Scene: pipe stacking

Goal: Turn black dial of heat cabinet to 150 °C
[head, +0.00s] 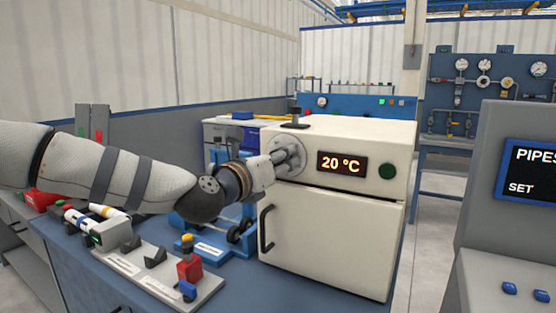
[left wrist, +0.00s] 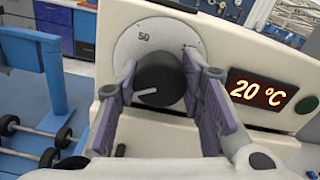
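The heat cabinet (head: 330,230) is a cream box with a display (head: 342,164) reading 20 °C; the display also shows in the left wrist view (left wrist: 262,94). Its black dial (left wrist: 160,82) sits on a pale round scale plate (left wrist: 160,42) with a "50" mark at upper left. The dial's white pointer line faces left and slightly down. My left gripper (head: 291,158) is at the dial, hiding it in the head view. In the left wrist view its two fingers (left wrist: 160,75) straddle the dial closely and appear to touch its sides. My right gripper is not in view.
A green button (head: 388,171) is right of the display, and a dark door handle (head: 266,228) is below my gripper. A blue stand (head: 240,240) is left of the cabinet. A grey fixture plate (head: 150,275) lies at the front. A grey console (head: 510,240) stands at right.

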